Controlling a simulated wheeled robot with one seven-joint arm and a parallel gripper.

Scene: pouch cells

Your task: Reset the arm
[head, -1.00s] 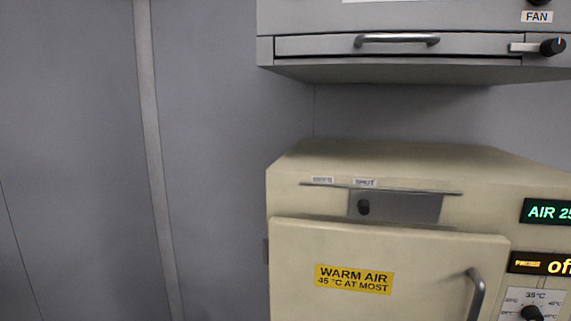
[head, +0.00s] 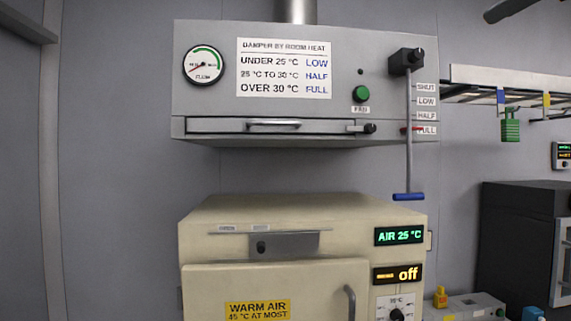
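My gripper is not in this head view, and no part of my arm can be made out for sure. The cream warm-air oven (head: 300,215) stands low in the middle, its door (head: 310,285) looking shut. Its displays read "AIR 25 °C" (head: 400,236) and "off" (head: 398,274). The grey hood (head: 215,110) hangs above it with a gauge (head: 204,65), a green fan button (head: 361,93) and a drawer-like front (head: 225,126). A damper lever (head: 409,150) with a blue grip (head: 408,197) hangs down; a red mark sits by FULL.
A wall rack (head: 490,77) with coloured tags and a green padlock-like piece (head: 510,125) is at the right. Below are a dark cabinet (head: 520,240) and a grey bench box (head: 465,305). The left wall is bare.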

